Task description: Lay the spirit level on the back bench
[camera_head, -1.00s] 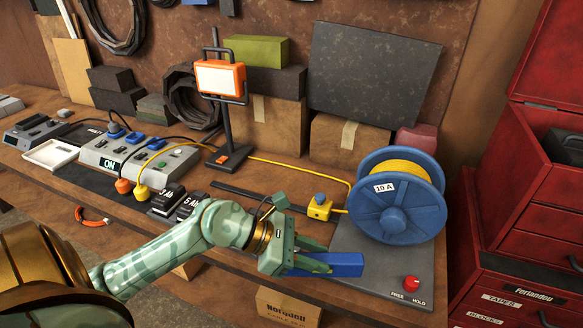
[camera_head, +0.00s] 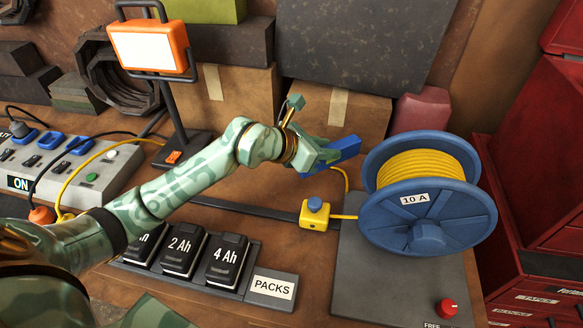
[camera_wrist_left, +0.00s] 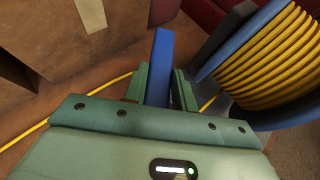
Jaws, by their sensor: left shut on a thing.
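The spirit level is a blue bar (camera_head: 343,149); in the left wrist view its blue length (camera_wrist_left: 161,60) points away from me between the green fingers. My left gripper (camera_head: 318,157) is shut on it and holds it over the back of the wooden bench (camera_head: 265,177), in front of the cardboard boxes. Part of the bar is hidden by the gripper. I cannot tell for sure whether the bar touches the bench. The left wrist view shows the gripper (camera_wrist_left: 158,88) around the bar. My right gripper does not show.
A blue reel (camera_head: 428,195) with yellow cable stands right of the gripper on a grey plate. A yellow switch box (camera_head: 315,214) is just in front. A cardboard box (camera_head: 335,110) is behind, an orange work lamp (camera_head: 150,47) to the left. Battery packs (camera_head: 185,253) sit at the front.

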